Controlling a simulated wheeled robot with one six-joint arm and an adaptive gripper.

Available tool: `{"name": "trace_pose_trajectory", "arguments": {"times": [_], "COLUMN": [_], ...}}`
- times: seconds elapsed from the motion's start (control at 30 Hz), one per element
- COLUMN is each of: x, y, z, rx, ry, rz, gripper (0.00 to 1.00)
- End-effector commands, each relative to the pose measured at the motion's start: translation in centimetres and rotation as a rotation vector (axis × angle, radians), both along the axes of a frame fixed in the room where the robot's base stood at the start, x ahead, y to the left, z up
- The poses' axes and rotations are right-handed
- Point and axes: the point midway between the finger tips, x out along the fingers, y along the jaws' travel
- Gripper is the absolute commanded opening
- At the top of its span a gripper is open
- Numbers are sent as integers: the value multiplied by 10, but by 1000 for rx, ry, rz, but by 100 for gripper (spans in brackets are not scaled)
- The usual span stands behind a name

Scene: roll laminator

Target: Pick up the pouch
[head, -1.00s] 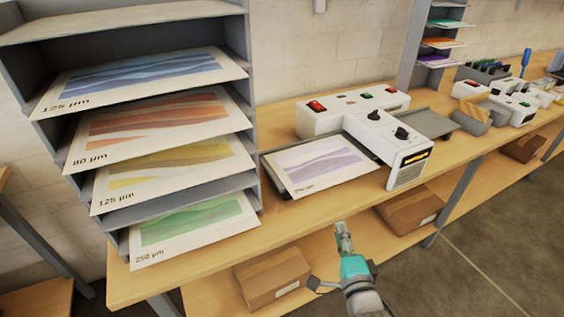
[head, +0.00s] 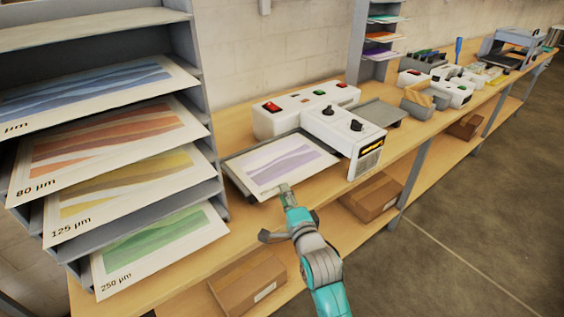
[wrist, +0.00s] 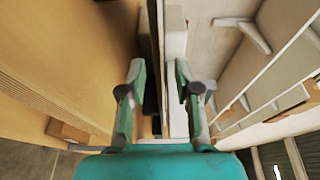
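The pouch (head: 278,165), a white sheet with a purple wavy print, lies on the grey feed tray (head: 236,182) of the white laminator (head: 340,128) in the head view. My gripper (head: 286,191) is at the pouch's near edge, with its tips overlapping that edge in the picture. In the wrist view, my gripper (wrist: 160,85) has its two fingers apart. A pale strip and a dark strip run edge-on between the fingers. I cannot tell whether either finger touches the pouch.
A grey rack (head: 205,95) on the left holds several printed sheets labelled by thickness. Cardboard boxes (head: 250,281) sit on the lower shelf. Another white machine (head: 452,92) stands further right on the bench. The floor (head: 480,220) in front is clear.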

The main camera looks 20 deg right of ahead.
Motion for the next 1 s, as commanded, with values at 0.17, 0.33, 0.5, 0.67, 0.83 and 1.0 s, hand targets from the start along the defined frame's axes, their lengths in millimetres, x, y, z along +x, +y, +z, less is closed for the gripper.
{"name": "trace_pose_trajectory", "arguments": {"times": [0.17, 0.33, 0.5, 0.67, 0.83, 1.0], "x": [23, 29, 29, 29, 29, 29], "y": [-1, -1, -1, -1, -1, -1], "z": [2, 2, 2, 2, 2, 2], "rx": [0, 0, 0, 0, 0, 0], "ry": [0, -1, -1, -1, -1, -1], "rz": [0, 0, 0, 0, 0, 0], "gripper": [32, 32, 32, 0, 0, 0]}}
